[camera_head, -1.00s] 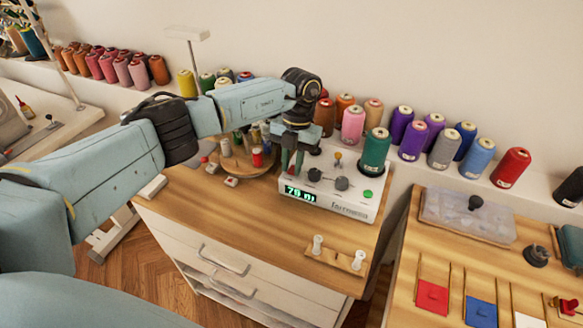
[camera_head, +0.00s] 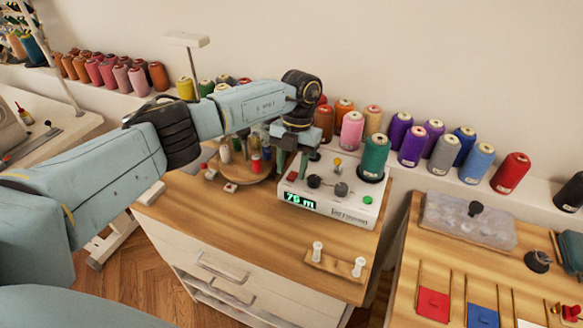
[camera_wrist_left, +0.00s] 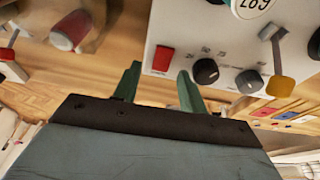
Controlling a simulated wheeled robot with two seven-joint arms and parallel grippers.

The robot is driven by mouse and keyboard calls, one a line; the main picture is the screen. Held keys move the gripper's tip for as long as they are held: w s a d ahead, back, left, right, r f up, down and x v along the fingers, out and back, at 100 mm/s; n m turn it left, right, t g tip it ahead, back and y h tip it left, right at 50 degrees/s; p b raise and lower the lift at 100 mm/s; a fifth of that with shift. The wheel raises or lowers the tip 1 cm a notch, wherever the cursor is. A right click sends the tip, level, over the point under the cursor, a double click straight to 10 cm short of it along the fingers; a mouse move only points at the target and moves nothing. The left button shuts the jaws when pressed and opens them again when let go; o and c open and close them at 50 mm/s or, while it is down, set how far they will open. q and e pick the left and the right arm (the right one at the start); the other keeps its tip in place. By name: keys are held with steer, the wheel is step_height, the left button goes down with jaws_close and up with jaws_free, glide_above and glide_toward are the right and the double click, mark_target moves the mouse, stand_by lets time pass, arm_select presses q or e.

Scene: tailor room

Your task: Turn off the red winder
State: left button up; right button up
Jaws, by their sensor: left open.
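The winder (camera_head: 335,212) is a white box on the wooden cabinet top, with a lit green display (camera_head: 300,199), dark knobs and a green button (camera_head: 367,200). A green thread cone (camera_head: 375,152) stands at its back right. Its red switch (camera_head: 292,176) is on the left of the top panel; the switch also shows in the left wrist view (camera_wrist_left: 163,60), just beyond and between my fingertips. My left gripper (camera_head: 293,162) is open and empty, pointing down over the winder's left side. Contact with the switch cannot be told. My right gripper is not in view.
A round wooden stand with small spools (camera_head: 240,165) is left of the winder. Several thread cones (camera_head: 412,145) line the shelf behind. A wooden holder with two white spools (camera_head: 336,264) lies in front. The cabinet top between is clear.

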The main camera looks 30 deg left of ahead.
arm_select(q)
steer(key=v, duration=1.2)
steer(key=shift+r, duration=0.3)
